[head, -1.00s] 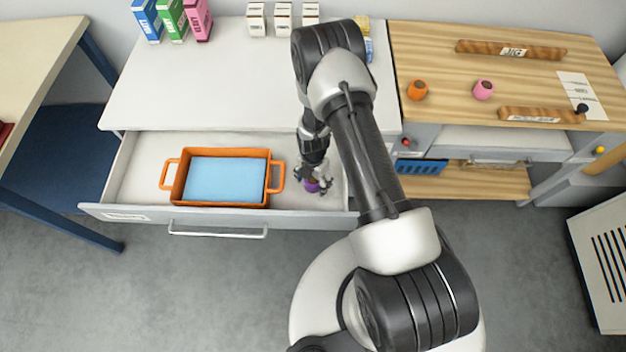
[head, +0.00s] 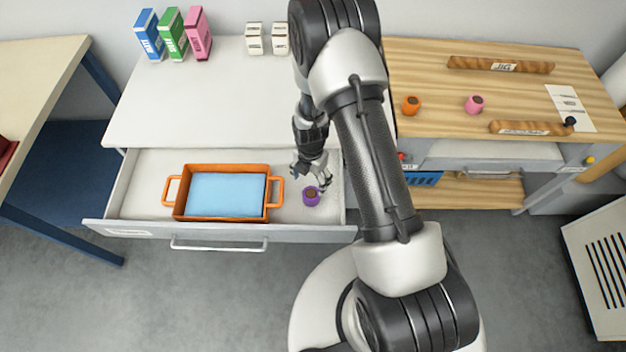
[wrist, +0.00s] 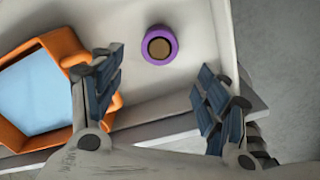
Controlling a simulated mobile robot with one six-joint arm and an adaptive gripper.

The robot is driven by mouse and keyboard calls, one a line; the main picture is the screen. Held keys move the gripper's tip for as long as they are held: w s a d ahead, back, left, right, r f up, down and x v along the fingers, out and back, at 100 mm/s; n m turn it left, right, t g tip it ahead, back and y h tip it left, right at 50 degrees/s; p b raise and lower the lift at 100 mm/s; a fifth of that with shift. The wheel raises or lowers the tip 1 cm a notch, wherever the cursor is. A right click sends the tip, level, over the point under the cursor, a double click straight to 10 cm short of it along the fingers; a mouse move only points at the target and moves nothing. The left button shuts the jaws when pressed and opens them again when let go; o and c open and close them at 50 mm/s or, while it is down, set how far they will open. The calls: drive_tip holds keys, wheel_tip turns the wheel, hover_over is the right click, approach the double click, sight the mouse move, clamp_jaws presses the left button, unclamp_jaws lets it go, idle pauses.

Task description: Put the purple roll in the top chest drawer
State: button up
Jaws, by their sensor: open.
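The purple roll (head: 311,196) stands on the floor of the open top chest drawer (head: 135,228), right of the orange tray. In the wrist view the purple roll (wrist: 159,45) shows its brown centre and lies beyond the fingertips, touched by neither. My gripper (head: 312,172) is open and empty, above and slightly behind the roll. In the wrist view the two blue-padded fingers of my gripper (wrist: 160,85) are spread wide.
An orange tray (head: 222,219) with a light blue inside fills the drawer's middle. A workbench (head: 430,70) with an orange roll (head: 411,105) and a pink roll (head: 474,104) stands at right. Several boxes stand along the chest's back.

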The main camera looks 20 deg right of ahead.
wheel_tip(320, 180, up, 28)
drive_tip(key=s+m+t, duration=0.2)
drive_tip(key=m, duration=0.9)
drive_tip(key=s+r+m+t, duration=0.2)
drive_tip(key=s+r+m, duration=1.2)
drive_tip(key=s, duration=0.5)
drive_tip(key=shift+s+r+m+t, duration=0.2)
drive_tip(key=shift+r+m+t, duration=0.1)
drive_tip(key=shift+r, duration=0.15)
drive_tip(key=shift+f, duration=0.1)
